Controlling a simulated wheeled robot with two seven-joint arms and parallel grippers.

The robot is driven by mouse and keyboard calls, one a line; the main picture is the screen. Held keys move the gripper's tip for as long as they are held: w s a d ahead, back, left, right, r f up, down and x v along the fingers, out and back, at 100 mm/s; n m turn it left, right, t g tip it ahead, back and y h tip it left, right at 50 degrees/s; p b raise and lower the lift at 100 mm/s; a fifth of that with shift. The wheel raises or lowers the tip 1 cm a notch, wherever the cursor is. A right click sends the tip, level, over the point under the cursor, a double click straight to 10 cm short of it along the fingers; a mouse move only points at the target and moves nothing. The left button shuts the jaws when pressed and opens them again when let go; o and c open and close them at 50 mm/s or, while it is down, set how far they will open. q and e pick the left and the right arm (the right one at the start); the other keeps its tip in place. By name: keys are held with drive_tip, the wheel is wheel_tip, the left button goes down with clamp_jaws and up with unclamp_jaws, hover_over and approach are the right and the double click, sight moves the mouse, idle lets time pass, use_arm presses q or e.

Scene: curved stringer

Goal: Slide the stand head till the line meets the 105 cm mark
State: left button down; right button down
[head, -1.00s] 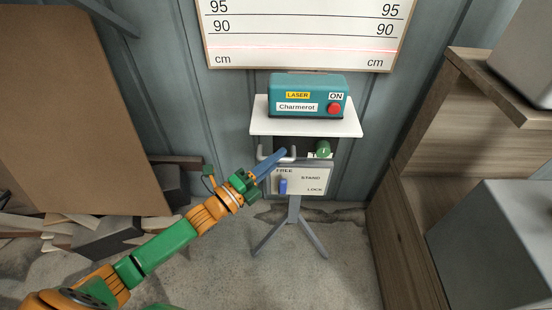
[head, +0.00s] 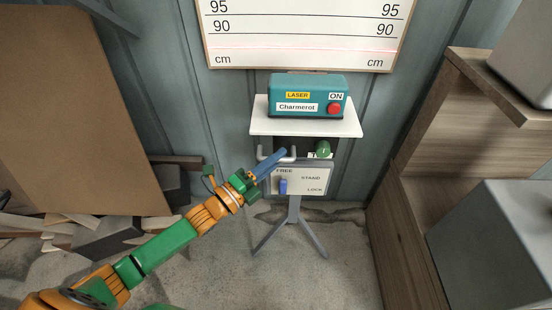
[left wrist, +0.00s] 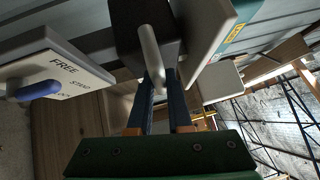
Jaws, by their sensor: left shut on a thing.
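The stand head is a white shelf (head: 262,126) on a dark slider, bearing the teal laser box (head: 309,83) with its red button (head: 334,108). A grey bar handle (head: 293,153) sticks out below the shelf; it also shows in the left wrist view (left wrist: 149,48). My left gripper (head: 282,153) is shut on this handle, its blue fingers (left wrist: 159,80) at the bar. A faint red line (head: 300,49) crosses the white scale board (head: 300,60) between the 90 mark and "cm". The 105 mark is out of view. My right gripper is not in view.
Below the handle, a panel (head: 312,175) reads FREE, STAND, LOCK, with a blue lever (head: 283,187) upright under FREE. A green knob (head: 323,149) sits right of the handle.

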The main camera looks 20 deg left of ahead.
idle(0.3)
use_arm(q)
wheel_tip(320, 180, up, 19)
drive_tip(key=p, duration=1.7)
drive_tip(key=c, duration=0.8)
unclamp_jaws()
drive_tip(key=shift+f, duration=0.1)
drive_tip(key=shift+c, duration=0.2)
drive_tip(key=v, duration=0.7)
drive_tip(key=shift+b, duration=0.3)
